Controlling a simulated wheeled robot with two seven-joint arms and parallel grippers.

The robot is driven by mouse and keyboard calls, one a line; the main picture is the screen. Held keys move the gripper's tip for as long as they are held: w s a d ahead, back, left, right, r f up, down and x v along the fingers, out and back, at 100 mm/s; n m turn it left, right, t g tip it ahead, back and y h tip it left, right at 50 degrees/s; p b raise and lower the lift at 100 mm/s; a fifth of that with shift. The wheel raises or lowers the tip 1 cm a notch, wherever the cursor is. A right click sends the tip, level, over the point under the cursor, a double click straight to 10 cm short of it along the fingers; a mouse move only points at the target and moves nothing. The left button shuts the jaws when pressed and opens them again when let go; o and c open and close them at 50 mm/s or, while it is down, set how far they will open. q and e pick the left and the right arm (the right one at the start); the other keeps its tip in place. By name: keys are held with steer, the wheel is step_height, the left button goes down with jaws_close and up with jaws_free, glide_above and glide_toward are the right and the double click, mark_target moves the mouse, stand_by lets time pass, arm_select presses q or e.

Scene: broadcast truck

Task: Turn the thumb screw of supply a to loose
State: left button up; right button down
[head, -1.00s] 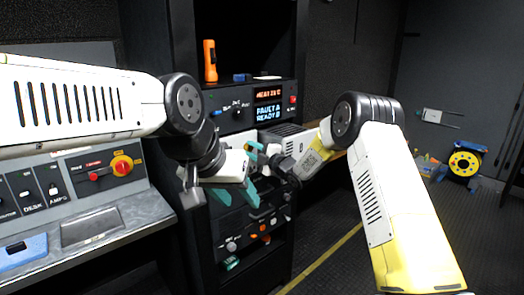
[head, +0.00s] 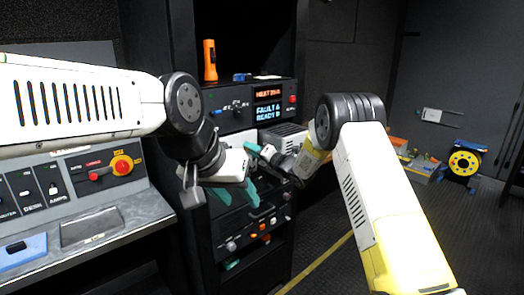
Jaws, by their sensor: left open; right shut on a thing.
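The supply rack (head: 229,108) stands in the middle of the head view. My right gripper (head: 258,151) is shut at this front, on what looks like the thumb screw of supply A. Its fingers hide the screw, so I cannot see its setting.
A grey vented box (head: 284,137) sits close beside my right gripper. An orange flashlight (head: 210,61) stands on the rack. A console (head: 105,205) with a red knob is at the left.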

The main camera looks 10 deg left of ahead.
steer(key=shift+f+n, duration=0.1)
steer(key=shift+n, duration=0.6)
steer(key=c, duration=1.1)
jaws_free()
steer(key=shift+v, duration=3.85)
